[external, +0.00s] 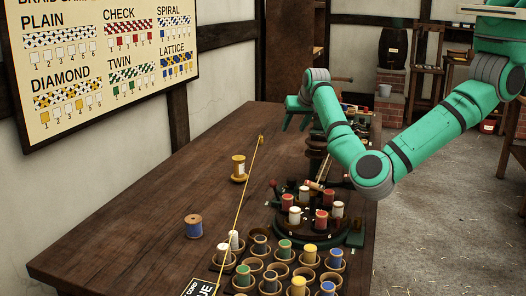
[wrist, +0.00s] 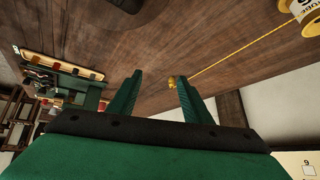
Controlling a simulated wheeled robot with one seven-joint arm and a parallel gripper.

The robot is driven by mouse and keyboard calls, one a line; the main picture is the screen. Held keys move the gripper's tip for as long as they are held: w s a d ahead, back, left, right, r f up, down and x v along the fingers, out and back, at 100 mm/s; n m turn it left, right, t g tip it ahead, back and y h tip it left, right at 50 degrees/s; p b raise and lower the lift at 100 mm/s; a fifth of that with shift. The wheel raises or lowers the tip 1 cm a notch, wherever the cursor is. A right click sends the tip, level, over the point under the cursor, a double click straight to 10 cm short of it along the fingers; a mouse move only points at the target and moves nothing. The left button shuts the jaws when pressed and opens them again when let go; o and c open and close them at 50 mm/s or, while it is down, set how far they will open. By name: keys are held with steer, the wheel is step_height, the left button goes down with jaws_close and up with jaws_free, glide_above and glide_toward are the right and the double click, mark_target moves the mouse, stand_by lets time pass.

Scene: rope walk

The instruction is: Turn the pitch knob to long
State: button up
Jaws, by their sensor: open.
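My gripper (external: 297,123) is above the far part of the table, beyond the machine. In the wrist view my gripper (wrist: 159,82) has its two green fingers apart with nothing held. A small yellow cord end piece (wrist: 173,83) shows near the right fingertip, apparently on the table below.
A yellow cord (external: 246,184) runs along the table (external: 150,225). Several bobbins in cups (external: 285,268) fill the front. A braid sample board (external: 105,60) hangs on the wall.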

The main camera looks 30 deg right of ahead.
steer(key=s+a+g+y, duration=0.1)
steer(key=s+a+g, duration=0.2)
steer(key=s+a, duration=0.4)
steer(key=m+g, duration=0.2)
steer(key=g, duration=0.3)
glide_toward(292, 179)
step_height(292, 179, down, 8)
steer(key=shift+f, duration=0.1)
steer(key=shift+t, duration=0.3)
steer(key=shift+d, duration=0.1)
steer(key=c, duration=1.1)
